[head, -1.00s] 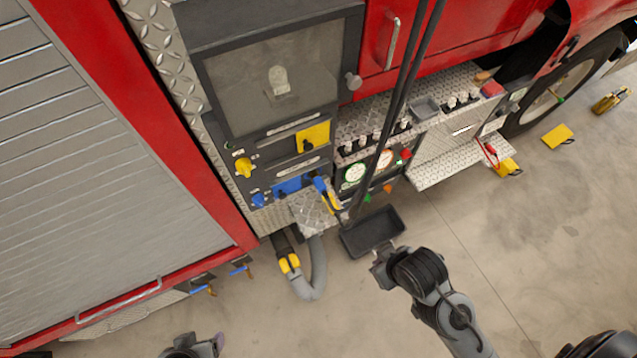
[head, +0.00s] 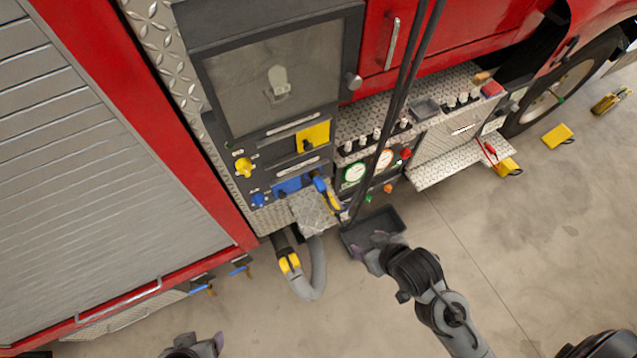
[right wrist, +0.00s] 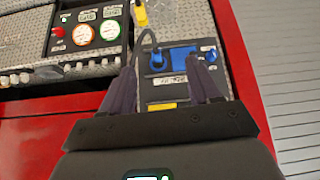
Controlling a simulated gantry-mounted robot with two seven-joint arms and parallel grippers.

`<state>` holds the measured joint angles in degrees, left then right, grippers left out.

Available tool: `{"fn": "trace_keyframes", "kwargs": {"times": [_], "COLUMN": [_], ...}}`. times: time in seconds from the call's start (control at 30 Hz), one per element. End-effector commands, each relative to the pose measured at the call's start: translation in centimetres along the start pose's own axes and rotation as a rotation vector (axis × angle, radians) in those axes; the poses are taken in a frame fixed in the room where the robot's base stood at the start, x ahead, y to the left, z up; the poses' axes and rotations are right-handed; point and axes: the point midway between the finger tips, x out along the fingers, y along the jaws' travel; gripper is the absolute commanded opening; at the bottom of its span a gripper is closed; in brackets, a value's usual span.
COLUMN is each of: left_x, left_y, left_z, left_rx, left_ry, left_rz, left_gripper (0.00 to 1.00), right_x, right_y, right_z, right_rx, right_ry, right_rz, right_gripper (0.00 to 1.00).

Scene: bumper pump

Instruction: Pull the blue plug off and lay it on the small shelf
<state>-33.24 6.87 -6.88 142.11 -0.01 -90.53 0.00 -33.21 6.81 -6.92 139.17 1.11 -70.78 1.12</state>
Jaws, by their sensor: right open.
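The blue plug (head: 319,184) sits at the right end of a blue panel (head: 288,187) on the truck's side. In the right wrist view the plug (right wrist: 157,62) shows between my fingers, with a dark cable at it. The small diamond-plate shelf (head: 312,212) juts out just below the panel; it also shows in the right wrist view (right wrist: 182,20). My right gripper (head: 378,245) is open and empty, apart from the plug, below and right of it in the head view. My left gripper (head: 205,345) is only partly in view at the bottom edge.
A black tray (head: 358,240) lies behind my right gripper in the head view. A grey hose (head: 319,270) with a yellow coupling hangs below the shelf. Dark upright bars (head: 398,95) cross the view right of the panel. Gauges (head: 355,173) are beside it.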

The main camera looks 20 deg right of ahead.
Motion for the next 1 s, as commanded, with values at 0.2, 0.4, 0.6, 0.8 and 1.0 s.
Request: {"fn": "trace_keyframes", "kwargs": {"times": [0.2, 0.4, 0.6, 0.8, 1.0], "left_x": [4.2, 9.9, 15.0, 20.1, 24.5], "left_y": [0.1, 0.3, 0.5, 0.7, 0.9], "left_z": [1.3, 3.2, 4.8, 6.4, 7.8], "left_rx": [0.0, 0.0, 0.0, 0.0, 0.0], "left_ry": [0.004, -0.004, -0.002, -0.001, 0.0], "left_rz": [0.0, 0.0, 0.0, 0.0, 0.0], "left_gripper": [0.68, 0.68, 0.68, 0.68, 0.68], "right_x": [7.2, 13.3, 18.2, 22.9, 27.0], "right_y": [0.5, 1.2, 1.8, 2.3, 2.6], "right_z": [-2.4, -4.2, -5.0, -5.2, -5.1], "right_rx": [0.039, 0.057, 0.062, 0.061, 0.058], "right_ry": [0.305, 0.56, 0.737, 0.853, 0.897], "right_rz": [0.01, 0.025, 0.038, 0.05, 0.059], "right_gripper": [0.62, 0.62, 0.62, 0.62, 0.62]}}
